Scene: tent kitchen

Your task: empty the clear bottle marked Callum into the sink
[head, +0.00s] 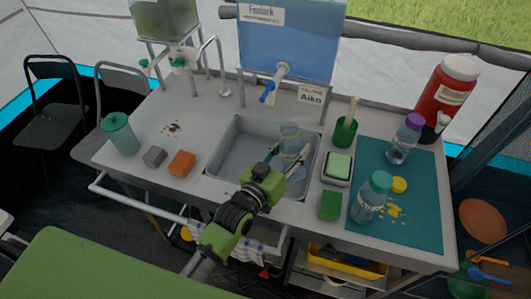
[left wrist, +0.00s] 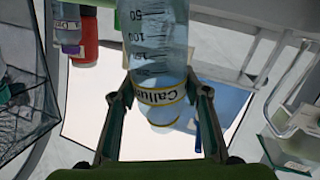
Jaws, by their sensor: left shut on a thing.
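My left gripper (head: 274,170) is shut on a clear bottle (head: 289,140) and holds it over the sink (head: 234,150). In the left wrist view the two fingers (left wrist: 160,100) are on either side of the bottle (left wrist: 160,35). Its yellow label (left wrist: 159,96) begins "Callu", and dark volume marks show on its wall. The bottle's mouth, its exact tilt and whether liquid is inside are unclear. My right gripper is in neither view.
A blue water tank (head: 288,40) with a tap stands behind the sink. Right of it are a green cup (head: 345,133), a soap dish (head: 337,168) and a teal mat (head: 415,215) with a teal-capped bottle (head: 371,197) and a purple-capped bottle (head: 404,140). An orange sponge (head: 182,163) lies left.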

